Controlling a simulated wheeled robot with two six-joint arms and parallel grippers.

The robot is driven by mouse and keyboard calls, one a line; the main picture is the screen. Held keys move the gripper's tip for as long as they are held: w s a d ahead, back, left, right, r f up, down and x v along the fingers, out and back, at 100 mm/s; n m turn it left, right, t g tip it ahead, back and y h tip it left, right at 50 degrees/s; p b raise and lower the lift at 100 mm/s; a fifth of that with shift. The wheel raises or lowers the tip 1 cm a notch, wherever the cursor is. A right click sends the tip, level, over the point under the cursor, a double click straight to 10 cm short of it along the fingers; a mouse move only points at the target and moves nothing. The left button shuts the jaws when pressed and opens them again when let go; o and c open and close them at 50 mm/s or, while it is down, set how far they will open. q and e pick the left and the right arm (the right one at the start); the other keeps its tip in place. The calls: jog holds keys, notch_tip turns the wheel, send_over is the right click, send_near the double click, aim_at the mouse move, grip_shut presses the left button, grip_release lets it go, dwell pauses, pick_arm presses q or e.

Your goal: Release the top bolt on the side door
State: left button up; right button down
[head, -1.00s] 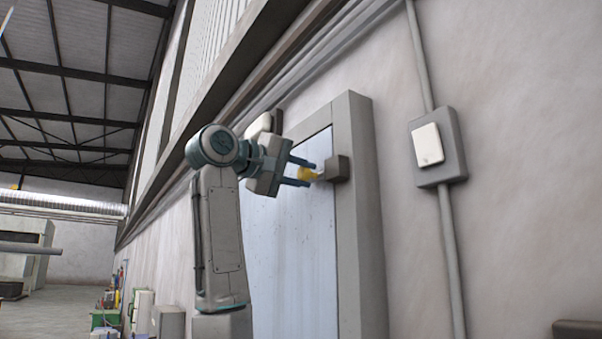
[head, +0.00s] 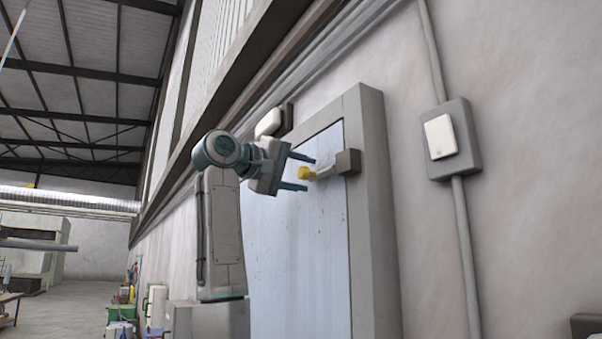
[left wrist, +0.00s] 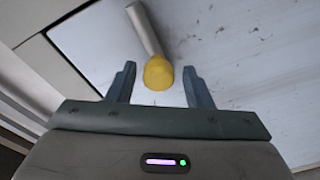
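The side door (head: 295,240) is a pale blue-white panel in a grey frame. Its top bolt has a yellow knob (head: 305,173) on a grey rod, which runs right to a dark block (head: 347,162) on the frame. My left gripper (head: 304,172) is open, with its fingers on either side of the knob, one above and one below. In the left wrist view the yellow knob (left wrist: 158,72) lies between the spread fingertips, with gaps on both sides, and the rod (left wrist: 144,30) leads away from it. My right gripper is not in view.
A grey switch box (head: 453,140) with a conduit is on the wall right of the door. A pale wall fitting (head: 270,122) sits above the door's upper left. Green and white containers (head: 122,313) stand along the wall at lower left.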

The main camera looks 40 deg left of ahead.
pick_arm(q)
jog(key=shift+s+a+f, duration=0.1)
jog(key=shift+s+f, duration=0.05)
jog(key=b+v, duration=0.6)
jog(key=v, duration=0.4)
jog(key=shift+s, duration=0.2)
